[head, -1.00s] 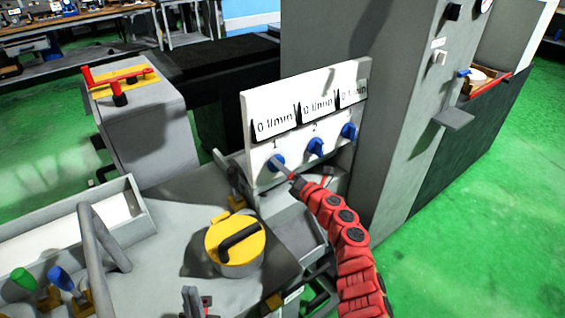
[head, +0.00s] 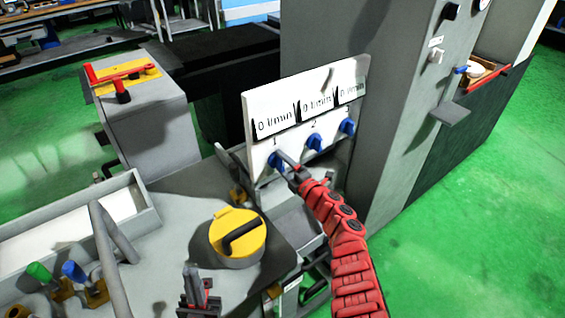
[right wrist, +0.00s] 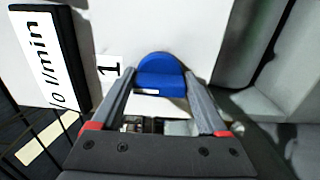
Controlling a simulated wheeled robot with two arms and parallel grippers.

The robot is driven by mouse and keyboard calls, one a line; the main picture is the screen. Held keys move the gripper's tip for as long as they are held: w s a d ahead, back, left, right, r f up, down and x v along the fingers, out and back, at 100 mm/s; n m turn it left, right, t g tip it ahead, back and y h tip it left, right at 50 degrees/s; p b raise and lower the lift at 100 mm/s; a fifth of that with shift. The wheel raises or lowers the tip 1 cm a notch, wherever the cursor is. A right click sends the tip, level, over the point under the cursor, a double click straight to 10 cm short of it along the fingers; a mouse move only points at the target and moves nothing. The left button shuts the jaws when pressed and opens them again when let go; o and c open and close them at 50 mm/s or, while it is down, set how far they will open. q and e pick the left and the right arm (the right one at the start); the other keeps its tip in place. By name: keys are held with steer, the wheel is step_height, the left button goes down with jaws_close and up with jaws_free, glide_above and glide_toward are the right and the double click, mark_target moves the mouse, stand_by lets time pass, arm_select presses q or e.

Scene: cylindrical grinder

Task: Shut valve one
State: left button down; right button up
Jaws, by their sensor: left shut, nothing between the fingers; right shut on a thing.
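A white panel (head: 330,78) carries three blue valve knobs under displays that read 0 l/min. Valve one's knob (head: 275,161) is at the left, under the number 1. My right gripper (head: 286,160) is at this knob. In the right wrist view the fingers are shut on valve one's blue knob (right wrist: 160,75), one on each side, with the label 1 beside it. The valve two knob (head: 314,142) and valve three knob (head: 347,126) are free. My left gripper (head: 194,278) is shut and empty at the bottom of the head view, away from the panel.
A yellow round lid with a black handle (head: 237,235) sits on the grey machine in front of the panel. A grey tray (head: 140,190) and green and blue handles (head: 72,270) are at the left. A grey cabinet (head: 400,110) stands right of the panel.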

steer(key=shift+d, duration=0.1)
stand_by(0.3)
steer(key=o, duration=1.2)
steer(key=shift+o, duration=0.2)
steer(key=shift+s, duration=0.1)
steer(key=v, duration=1.7)
steer(key=shift+d, duration=0.1)
